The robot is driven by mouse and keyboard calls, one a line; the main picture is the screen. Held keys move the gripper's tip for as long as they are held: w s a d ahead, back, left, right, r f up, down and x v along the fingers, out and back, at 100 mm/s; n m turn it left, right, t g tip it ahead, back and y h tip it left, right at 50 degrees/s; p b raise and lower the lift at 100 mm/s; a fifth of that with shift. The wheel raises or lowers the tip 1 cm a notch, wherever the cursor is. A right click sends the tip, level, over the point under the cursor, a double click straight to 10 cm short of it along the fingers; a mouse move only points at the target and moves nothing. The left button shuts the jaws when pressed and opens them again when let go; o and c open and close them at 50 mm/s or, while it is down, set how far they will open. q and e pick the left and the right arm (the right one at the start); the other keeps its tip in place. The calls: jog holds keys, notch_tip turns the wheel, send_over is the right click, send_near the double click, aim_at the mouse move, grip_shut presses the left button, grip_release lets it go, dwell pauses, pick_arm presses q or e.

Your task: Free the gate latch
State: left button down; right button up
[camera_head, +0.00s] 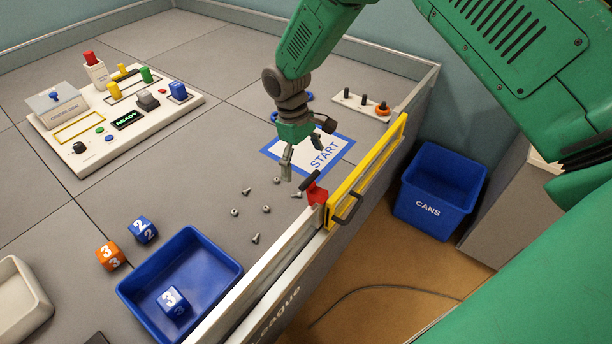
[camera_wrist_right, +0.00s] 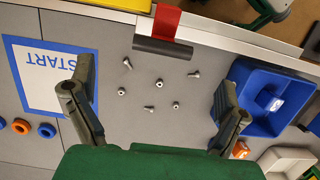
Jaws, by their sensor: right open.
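The yellow gate (camera_head: 376,156) with a dark handle stands in the white side wall of the field. The gate latch (camera_head: 317,194) is red with a dark grip bar, at the gate's near end. In the wrist view, the red latch (camera_wrist_right: 166,22) shows at the top, its dark bar (camera_wrist_right: 163,48) over the grey floor. My right gripper (camera_head: 304,158) is open and empty above the field, apart from the latch and behind it in the head view. In the wrist view its spread fingers (camera_wrist_right: 155,95) point towards the latch side. My left gripper is out of view.
Several loose bolts and nuts (camera_head: 266,209) lie by the latch. A START sheet (camera_head: 335,146) lies beyond. A blue tray (camera_head: 150,268) holding a numbered cube, and two more cubes, are at lower left. A control panel (camera_head: 166,121) stands farther back. A blue CANS bin (camera_head: 428,217) is outside.

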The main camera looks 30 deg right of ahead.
jog(key=r, duration=0.2)
jog(key=w+r, duration=0.1)
jog(key=r, duration=0.1)
jog(key=shift+a+r, duration=0.2)
jog(key=shift+r, duration=0.15)
